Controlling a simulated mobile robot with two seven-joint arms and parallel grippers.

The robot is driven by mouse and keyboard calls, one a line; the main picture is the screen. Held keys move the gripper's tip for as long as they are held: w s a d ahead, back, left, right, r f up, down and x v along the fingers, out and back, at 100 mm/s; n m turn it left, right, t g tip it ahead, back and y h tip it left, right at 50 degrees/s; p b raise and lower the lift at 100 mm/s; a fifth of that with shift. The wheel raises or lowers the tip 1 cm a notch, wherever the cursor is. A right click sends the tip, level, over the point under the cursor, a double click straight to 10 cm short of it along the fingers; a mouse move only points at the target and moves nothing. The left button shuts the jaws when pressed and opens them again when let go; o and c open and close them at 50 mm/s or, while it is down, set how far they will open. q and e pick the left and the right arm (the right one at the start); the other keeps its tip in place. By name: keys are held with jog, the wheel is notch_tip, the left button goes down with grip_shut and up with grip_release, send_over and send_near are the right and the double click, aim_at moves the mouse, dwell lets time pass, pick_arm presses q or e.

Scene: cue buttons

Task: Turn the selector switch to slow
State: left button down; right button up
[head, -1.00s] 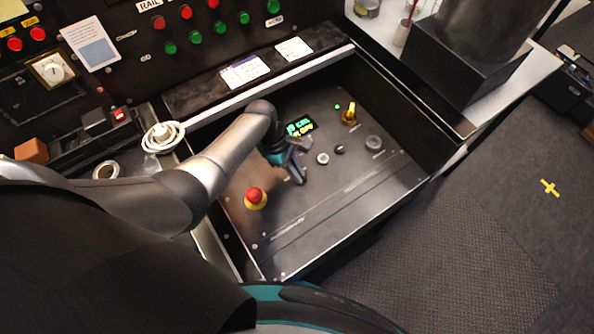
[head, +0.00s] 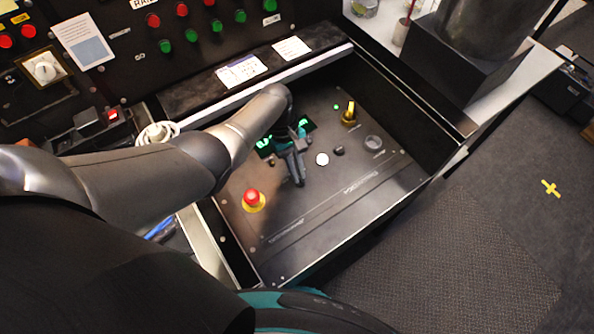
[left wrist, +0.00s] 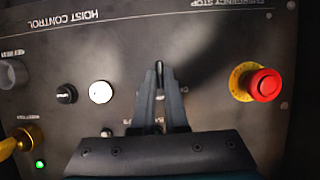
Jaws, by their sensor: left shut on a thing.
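My left gripper (head: 293,163) reaches down over the slanted "HOIST CONTROL" panel (head: 290,240). In the left wrist view its two fingers (left wrist: 160,72) are close together on a thin, dark lever-like part (left wrist: 160,95), mostly hidden between them. I cannot tell whether this is the selector switch. A black knob with a pale mark (left wrist: 67,93) and a bright white round button (left wrist: 101,92) are left of the fingers in that view, apart from them. No position label for slow is readable. My right gripper is not in view.
A red emergency stop on a yellow ring (head: 253,200) is left of the gripper. A yellow rotary handle (head: 349,113), a green light and a grey round control (head: 374,143) are on the panel's right. The gripper partly covers a green-lit display (head: 264,148).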

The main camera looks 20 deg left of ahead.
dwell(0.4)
pick_arm(q)
jog(key=c, duration=0.9)
grip_release()
jog(key=shift+c, duration=0.2)
jog(key=p+v, duration=0.5)
jog(key=v, duration=1)
jog(key=shift+p, duration=0.35)
jog(key=shift+r, duration=0.1)
